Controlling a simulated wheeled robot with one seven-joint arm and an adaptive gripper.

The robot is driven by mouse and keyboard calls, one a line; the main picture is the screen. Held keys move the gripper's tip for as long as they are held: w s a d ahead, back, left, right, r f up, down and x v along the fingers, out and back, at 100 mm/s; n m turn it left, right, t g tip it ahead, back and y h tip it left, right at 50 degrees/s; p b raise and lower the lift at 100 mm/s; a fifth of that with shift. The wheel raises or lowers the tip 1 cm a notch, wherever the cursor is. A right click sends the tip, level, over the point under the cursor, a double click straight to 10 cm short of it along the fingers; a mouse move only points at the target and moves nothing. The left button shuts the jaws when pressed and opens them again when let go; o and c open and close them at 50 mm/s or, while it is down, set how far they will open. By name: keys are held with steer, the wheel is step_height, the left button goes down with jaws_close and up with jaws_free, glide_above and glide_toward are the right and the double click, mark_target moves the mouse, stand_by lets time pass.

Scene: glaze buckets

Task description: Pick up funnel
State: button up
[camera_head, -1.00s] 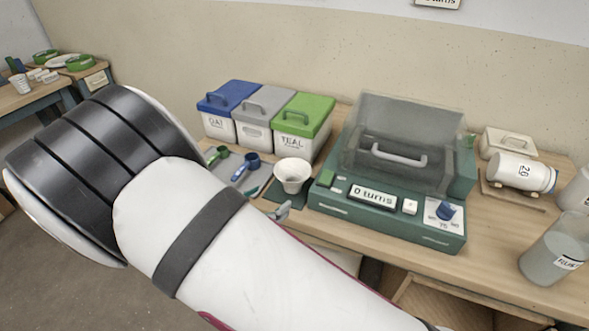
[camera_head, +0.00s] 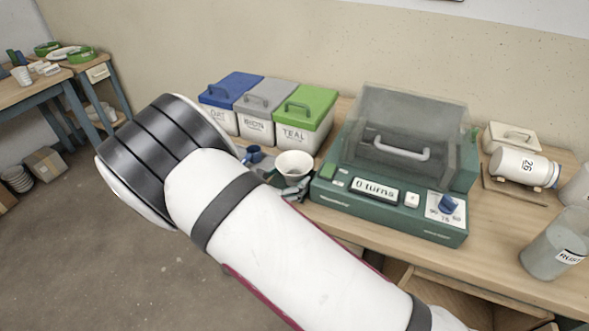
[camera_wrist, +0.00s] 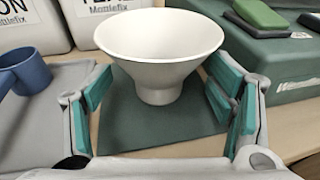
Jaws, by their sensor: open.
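The white funnel (camera_head: 293,168) stands upright, wide mouth up, on the bench left of the green machine. In the wrist view the funnel (camera_wrist: 158,50) is large and central, its narrower lower part over a dark green mat (camera_wrist: 125,125). My gripper (camera_wrist: 163,100) is open, with teal-padded fingers at the left and right of the funnel's lower part. Small gaps show between the pads and the funnel. In the head view my arm hides most of my gripper; a bit of it (camera_head: 296,192) shows just below the funnel.
Three lidded buckets, blue (camera_head: 222,105), grey (camera_head: 259,112) and green (camera_head: 303,120), stand behind the funnel. The green machine (camera_head: 400,185) is close on its right. A blue scoop (camera_head: 255,154) is on the left; its cup (camera_wrist: 30,75) shows in the wrist view. A clear jar (camera_head: 553,250) stands far right.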

steer(key=x, duration=0.3)
steer(key=shift+w+f, duration=0.1)
steer(key=shift+w, duration=0.05)
steer(key=c, duration=1.5)
